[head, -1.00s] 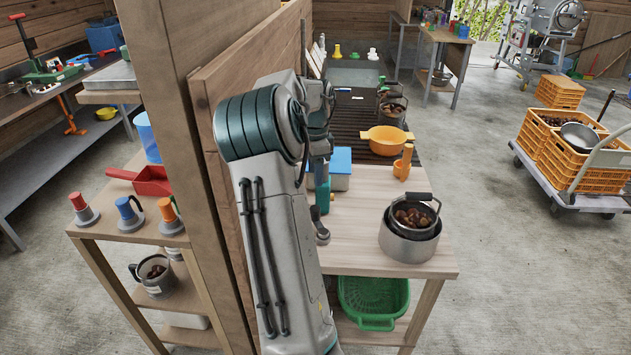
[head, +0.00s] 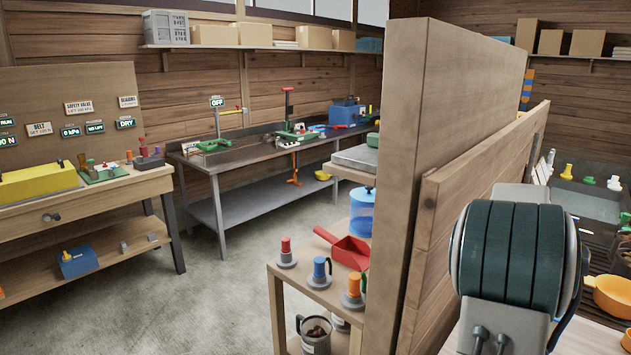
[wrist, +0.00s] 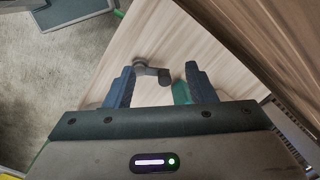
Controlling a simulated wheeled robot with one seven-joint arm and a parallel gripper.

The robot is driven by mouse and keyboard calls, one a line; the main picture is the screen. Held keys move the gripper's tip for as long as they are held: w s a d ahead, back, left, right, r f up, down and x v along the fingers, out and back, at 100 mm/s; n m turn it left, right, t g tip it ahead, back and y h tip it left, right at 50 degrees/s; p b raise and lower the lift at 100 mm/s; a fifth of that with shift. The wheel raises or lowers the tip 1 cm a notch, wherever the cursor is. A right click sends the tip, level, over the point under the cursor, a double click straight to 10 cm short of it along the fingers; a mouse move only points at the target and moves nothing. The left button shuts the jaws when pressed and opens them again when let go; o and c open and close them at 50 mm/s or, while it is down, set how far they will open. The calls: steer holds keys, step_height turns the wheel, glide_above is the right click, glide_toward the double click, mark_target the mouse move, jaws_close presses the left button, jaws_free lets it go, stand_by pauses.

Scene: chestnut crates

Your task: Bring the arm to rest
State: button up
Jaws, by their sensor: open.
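My gripper (wrist: 160,90) shows in the wrist view, with its two dark blue fingers spread apart and nothing held between them. It points toward a wooden tabletop (wrist: 220,45). A small grey part with a rounded end (wrist: 152,72) and a green piece (wrist: 181,92) show near the fingers; I cannot tell what they belong to. In the head view a teal and grey joint of my arm fills the lower right, and my gripper is out of that picture.
A wooden partition (head: 418,150) stands left of my arm. Beyond it is a small stand with a red scoop (head: 345,247), coloured-handled tools and a mug of chestnuts (head: 315,335). An orange pan (head: 610,295) is at far right. The concrete floor (head: 215,300) is open at left.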

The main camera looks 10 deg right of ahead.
steer(key=s+a+r+n, duration=0.1)
steer(key=a+n, duration=0.2)
steer(key=a, duration=0.3)
steer(key=s+a+r+n, duration=0.2)
steer(key=a+n, duration=0.1)
steer(key=a, duration=0.3)
steer(key=s+a+f+n+t, duration=0.2)
steer(key=s+a+n, duration=1.1)
steer(key=a, duration=0.5)
steer(key=shift+s+f+n+h, duration=0.3)
steer(key=shift+s+f+n, duration=0.05)
steer(key=shift+s+n, duration=0.05)
steer(key=c, duration=0.3)
steer(key=shift+d, duration=0.2)
